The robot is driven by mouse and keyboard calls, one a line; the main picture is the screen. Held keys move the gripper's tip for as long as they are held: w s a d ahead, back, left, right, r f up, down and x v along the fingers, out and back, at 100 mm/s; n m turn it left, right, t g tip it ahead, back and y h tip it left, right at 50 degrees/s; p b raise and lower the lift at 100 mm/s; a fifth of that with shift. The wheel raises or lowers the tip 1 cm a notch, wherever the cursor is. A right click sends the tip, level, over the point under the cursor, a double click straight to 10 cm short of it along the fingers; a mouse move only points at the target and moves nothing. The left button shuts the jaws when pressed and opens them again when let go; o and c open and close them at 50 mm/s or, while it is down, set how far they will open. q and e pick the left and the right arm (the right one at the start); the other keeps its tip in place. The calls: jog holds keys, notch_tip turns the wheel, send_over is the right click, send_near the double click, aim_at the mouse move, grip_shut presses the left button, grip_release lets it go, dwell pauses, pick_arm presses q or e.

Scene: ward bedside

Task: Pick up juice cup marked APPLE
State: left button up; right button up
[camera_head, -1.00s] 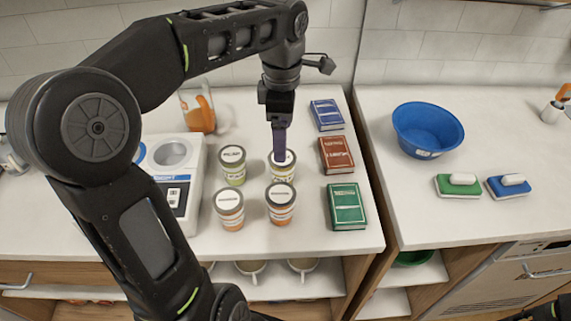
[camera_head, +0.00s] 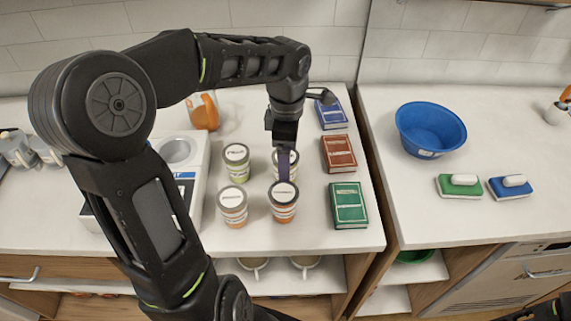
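Several lidded juice cups stand in two rows on the left counter. A green-banded cup (camera_head: 237,166) is at the back left. A cup (camera_head: 293,158) at the back right is partly hidden behind my gripper. Two orange-banded cups stand in front, a left one (camera_head: 232,209) and a right one (camera_head: 283,206). The lid labels are too small to read surely, so I cannot tell which says APPLE. My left gripper (camera_head: 284,178) points down, its tip at the back edge of the front right cup's lid. Its fingers overlap, hiding any gap.
Blue (camera_head: 331,113), red (camera_head: 338,154) and green (camera_head: 348,205) books lie right of the cups. A white device (camera_head: 185,175) stands left, an orange jug (camera_head: 205,112) behind. A blue basin (camera_head: 430,129) and two brushes sit on the right counter, past a gap.

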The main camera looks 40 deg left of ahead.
pick_arm(q)
jog(key=shift+f, duration=0.5)
jog(key=shift+c, duration=0.5)
jog(key=c, duration=1.5)
jog(key=shift+c, duration=0.2)
notch_tip(320, 180, up, 10)
jog(key=shift+r+b, duration=0.1)
jog(key=shift+b, duration=0.45)
